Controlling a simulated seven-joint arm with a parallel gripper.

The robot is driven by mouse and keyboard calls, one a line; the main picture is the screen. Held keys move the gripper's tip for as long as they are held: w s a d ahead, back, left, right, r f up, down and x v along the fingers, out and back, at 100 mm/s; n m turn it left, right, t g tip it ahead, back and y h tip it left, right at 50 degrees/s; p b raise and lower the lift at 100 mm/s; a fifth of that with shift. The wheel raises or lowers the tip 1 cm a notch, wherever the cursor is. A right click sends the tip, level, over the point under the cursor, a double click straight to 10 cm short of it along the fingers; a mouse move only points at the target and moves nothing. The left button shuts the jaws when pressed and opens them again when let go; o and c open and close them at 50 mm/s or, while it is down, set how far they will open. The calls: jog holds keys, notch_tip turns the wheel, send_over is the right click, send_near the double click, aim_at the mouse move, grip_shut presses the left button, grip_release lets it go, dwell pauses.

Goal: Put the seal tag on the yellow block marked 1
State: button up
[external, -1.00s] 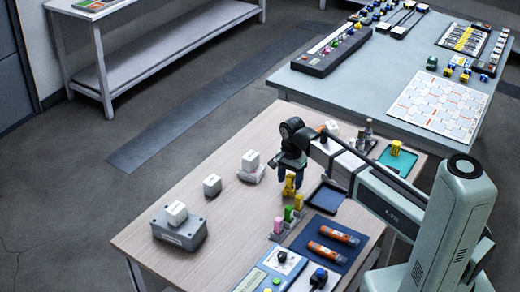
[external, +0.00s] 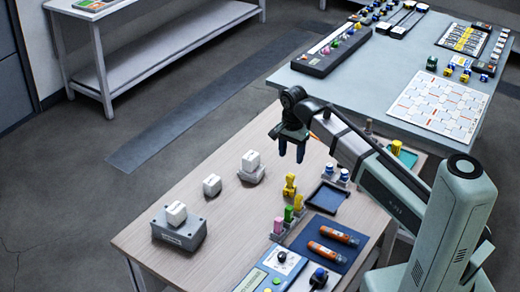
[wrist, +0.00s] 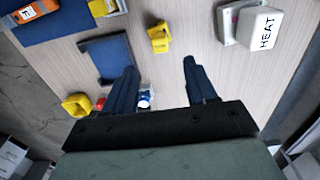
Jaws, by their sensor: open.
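A small yellow piece (external: 290,185) stands on the wood table, left of a dark tray; in the wrist view it is the yellow piece (wrist: 159,38) beyond my fingertips. I cannot read a 1 on it. My gripper (external: 292,157) is open and empty above it, fingers pointing down and apart from it; its fingers also show in the wrist view (wrist: 160,68). Another yellow piece (external: 298,203) stands in a rack beside a green (external: 288,214) and a pink one (external: 278,225). I cannot tell which piece is the seal tag.
The dark tray (external: 317,204) looks empty. White blocks stand on a grey box (external: 180,236), on the table (external: 212,185) and on a base (external: 251,174); the wrist view shows one marked HEAT (wrist: 264,28). Orange tubes (external: 331,252) lie on a blue mat. The left part of the table has free room.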

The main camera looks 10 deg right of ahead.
jog(key=shift+r, duration=0.6)
